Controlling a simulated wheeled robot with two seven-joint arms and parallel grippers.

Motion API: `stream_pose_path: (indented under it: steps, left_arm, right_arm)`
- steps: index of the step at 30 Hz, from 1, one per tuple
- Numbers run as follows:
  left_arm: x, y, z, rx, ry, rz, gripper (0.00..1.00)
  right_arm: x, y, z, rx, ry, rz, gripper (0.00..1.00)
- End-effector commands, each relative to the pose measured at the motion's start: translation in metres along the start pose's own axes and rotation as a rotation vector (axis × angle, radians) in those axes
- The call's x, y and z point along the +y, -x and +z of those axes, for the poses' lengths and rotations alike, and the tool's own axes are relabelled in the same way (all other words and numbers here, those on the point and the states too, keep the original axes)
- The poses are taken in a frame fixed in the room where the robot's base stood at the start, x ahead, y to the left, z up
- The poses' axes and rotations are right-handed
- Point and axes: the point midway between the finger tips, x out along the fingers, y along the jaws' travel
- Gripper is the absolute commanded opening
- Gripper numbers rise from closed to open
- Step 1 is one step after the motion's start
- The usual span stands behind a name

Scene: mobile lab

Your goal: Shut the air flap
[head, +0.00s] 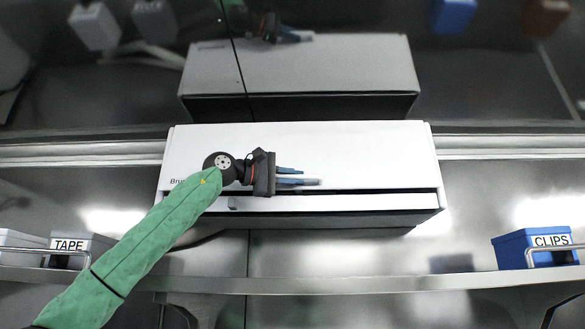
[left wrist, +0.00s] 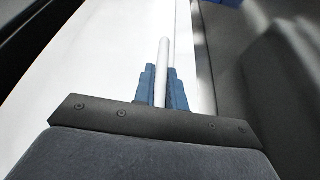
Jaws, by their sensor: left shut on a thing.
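The white wall unit (head: 330,150) has a long air flap (head: 350,203) along its lower front. A dark gap shows between the flap and the housing, widest toward the right, so the flap stands ajar. A small grey tab (head: 232,203) sits near the flap's left end. My left gripper (head: 298,176) is in front of the unit, above the flap, its blue fingers pointing right. It is shut on a slim white bar (left wrist: 165,70), whose round end sticks out past the fingertips. I cannot tell whether the bar touches the unit. My right gripper is not in view.
A shelf with a rail (head: 370,284) runs below the unit. A tape bin (head: 84,247) is at the left, a blue clips bin (head: 525,247) at the right. The dark glossy surface above mirrors the unit and gripper. Room right of the gripper is clear.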

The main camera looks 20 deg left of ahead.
Motion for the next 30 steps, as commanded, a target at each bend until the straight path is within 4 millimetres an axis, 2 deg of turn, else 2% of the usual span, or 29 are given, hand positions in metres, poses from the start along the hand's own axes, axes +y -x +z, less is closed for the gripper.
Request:
stream_pose_path:
  steps: [1,9,17,24,25,27,28,30]
  left_arm:
    - [-0.006,-0.005,-0.005,-0.003,0.006,-0.01,0.0]
    - [-0.012,-0.011,-0.019,-0.002,0.008,-0.011,0.0]
    - [-0.013,-0.012,-0.022,-0.002,0.008,-0.011,0.0]
    - [-0.014,-0.012,-0.022,-0.001,0.008,-0.012,0.0]
    - [-0.014,-0.012,-0.022,-0.001,0.008,-0.012,0.17]
    - [-0.013,-0.011,-0.022,-0.001,0.008,-0.011,0.3]
    - [-0.013,-0.011,-0.022,-0.001,0.008,-0.01,0.34]
    - [-0.012,-0.011,-0.022,-0.001,0.007,-0.009,0.34]
  right_arm:
    - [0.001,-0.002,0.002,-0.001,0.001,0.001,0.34]
    - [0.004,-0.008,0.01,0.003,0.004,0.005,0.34]
    - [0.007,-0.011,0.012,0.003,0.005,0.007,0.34]
    - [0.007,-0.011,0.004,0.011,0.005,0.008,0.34]
    - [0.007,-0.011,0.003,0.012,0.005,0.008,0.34]
    - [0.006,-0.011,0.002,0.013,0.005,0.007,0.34]
    - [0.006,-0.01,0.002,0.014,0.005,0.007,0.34]
    - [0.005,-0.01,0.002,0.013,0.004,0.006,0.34]
